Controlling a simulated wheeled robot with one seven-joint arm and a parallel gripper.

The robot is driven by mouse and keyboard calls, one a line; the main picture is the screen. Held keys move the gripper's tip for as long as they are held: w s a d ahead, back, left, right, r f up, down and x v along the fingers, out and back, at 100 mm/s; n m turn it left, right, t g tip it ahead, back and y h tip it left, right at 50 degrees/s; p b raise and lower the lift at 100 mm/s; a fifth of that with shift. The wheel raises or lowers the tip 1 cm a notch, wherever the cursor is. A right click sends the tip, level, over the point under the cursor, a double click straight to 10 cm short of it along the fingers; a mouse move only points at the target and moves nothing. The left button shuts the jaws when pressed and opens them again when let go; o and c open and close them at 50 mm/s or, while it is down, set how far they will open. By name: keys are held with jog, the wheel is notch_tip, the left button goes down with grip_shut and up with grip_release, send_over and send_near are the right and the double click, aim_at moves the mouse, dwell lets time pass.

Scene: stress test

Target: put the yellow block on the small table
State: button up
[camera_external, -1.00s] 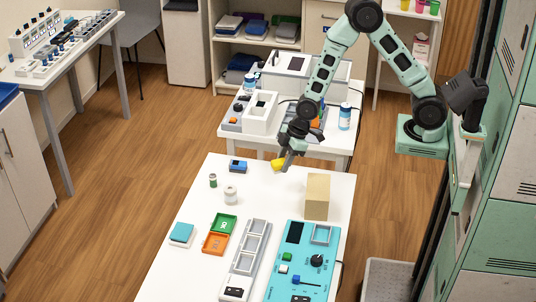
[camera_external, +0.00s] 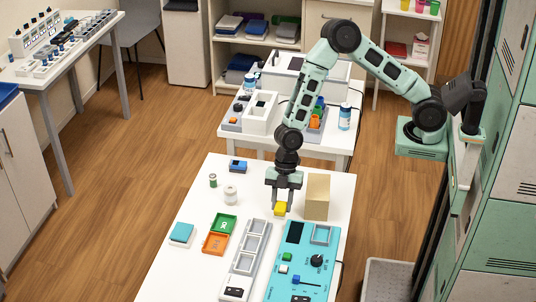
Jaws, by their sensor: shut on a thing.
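The yellow block (camera_external: 280,210) is between the fingertips of my gripper (camera_external: 280,204), which points down and is shut on it. The block is over the near white table (camera_external: 180,265), just left of a tan wooden block (camera_external: 317,196). I cannot tell whether the yellow block touches the tabletop. A smaller white table (camera_external: 338,145) stands behind, with devices and bottles on it. My arm hides part of it.
The near table also holds a blue box (camera_external: 237,166), a white jar (camera_external: 230,193), green (camera_external: 223,224) and orange (camera_external: 215,244) trays, a grey compartment tray (camera_external: 249,247) and a turquoise panel (camera_external: 303,260). Its left front is bare.

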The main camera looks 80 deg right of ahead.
aim_at(282, 211)
jog(key=shift+f, duration=2.1)
jog(key=o, duration=1)
jog(key=shift+f, duration=0.1)
jog(key=shift+r+p, duration=0.2)
jog(key=shift+p, duration=0.1)
jog(key=b+v, duration=0.1)
jog(key=v, duration=1.1)
jog(key=s+r+m+h, duration=0.1)
jog(key=s+r, duration=0.1)
jog(key=s, duration=0.2)
jog(key=s+d+r+m+h, duration=0.1)
jog(key=s+r+m, duration=0.1)
jog(key=s, duration=0.3)
jog(key=s+d+r+m, duration=0.1)
jog(key=s+r, duration=0.1)
jog(key=s, duration=0.3)
jog(key=shift+s+m+h, duration=0.2)
jog(key=shift+m+h, duration=0.2)
jog(key=shift+o, duration=0.6)
jog(key=s+d+r+m, duration=0.1)
jog(key=s+d+m, duration=0.1)
jog(key=s, duration=0.3)
jog(key=s+d+r+m+h, duration=0.1)
jog(key=s+d+r+m, duration=0.1)
jog(key=s, duration=0.3)
jog(key=shift+s+d+m, duration=0.3)
jog(key=shift+d+m, duration=0.2)
jog(key=shift+m, duration=0.3)
